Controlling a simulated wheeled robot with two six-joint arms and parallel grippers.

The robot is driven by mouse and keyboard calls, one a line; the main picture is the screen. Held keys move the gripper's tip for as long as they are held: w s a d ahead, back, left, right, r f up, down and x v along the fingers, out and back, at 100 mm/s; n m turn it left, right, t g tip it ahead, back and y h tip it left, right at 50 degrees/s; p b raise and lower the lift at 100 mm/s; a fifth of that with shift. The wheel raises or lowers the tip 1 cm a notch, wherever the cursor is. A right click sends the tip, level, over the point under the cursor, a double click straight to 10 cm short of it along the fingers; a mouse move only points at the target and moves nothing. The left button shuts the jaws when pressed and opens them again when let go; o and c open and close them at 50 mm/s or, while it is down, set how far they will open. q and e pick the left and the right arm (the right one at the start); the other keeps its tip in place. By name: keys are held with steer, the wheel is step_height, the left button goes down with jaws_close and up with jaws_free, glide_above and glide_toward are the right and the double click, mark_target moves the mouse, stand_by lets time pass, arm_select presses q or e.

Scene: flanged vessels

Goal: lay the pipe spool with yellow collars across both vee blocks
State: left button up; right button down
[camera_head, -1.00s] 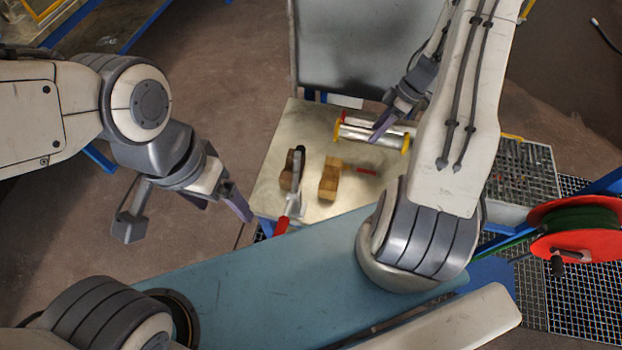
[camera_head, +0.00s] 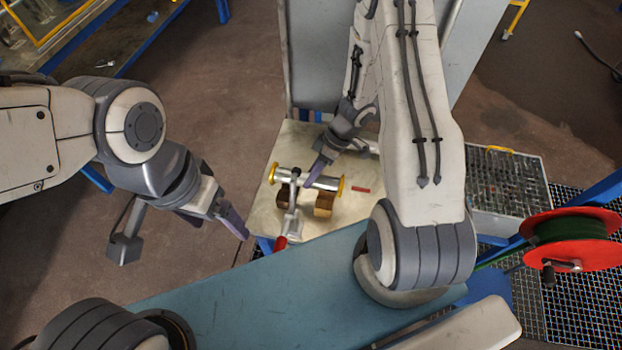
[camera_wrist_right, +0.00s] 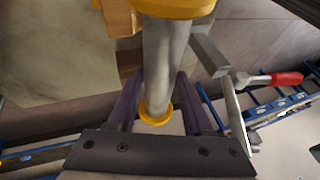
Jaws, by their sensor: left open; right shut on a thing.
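The pipe spool, a silver tube with yellow collars (camera_head: 325,183), is held by my right gripper (camera_head: 314,177), whose fingers close around the tube. In the right wrist view the spool (camera_wrist_right: 163,62) runs between the two fingers (camera_wrist_right: 157,105), with a yellow collar at each end. In the head view the spool lies over the wooden vee blocks, the right one (camera_head: 323,204) and the left one (camera_head: 283,190), which it partly covers. I cannot tell whether it touches them. A block edge (camera_wrist_right: 118,16) also shows in the wrist view. My left gripper (camera_head: 232,222) is open and empty, left of the table.
A metal clamp with a red handle (camera_head: 281,243) stands by the left block, close to the spool. A small red item (camera_head: 361,189) lies right of the blocks on the pale tabletop (camera_head: 350,209). A red and green reel (camera_head: 570,243) is at the right. My right arm hides the table's back right.

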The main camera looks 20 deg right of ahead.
steer(key=shift+a+f, duration=0.1)
steer(key=shift+f, duration=1.6)
steer(key=shift+f, duration=0.4)
steer(key=shift+c, duration=1.5)
jaws_free()
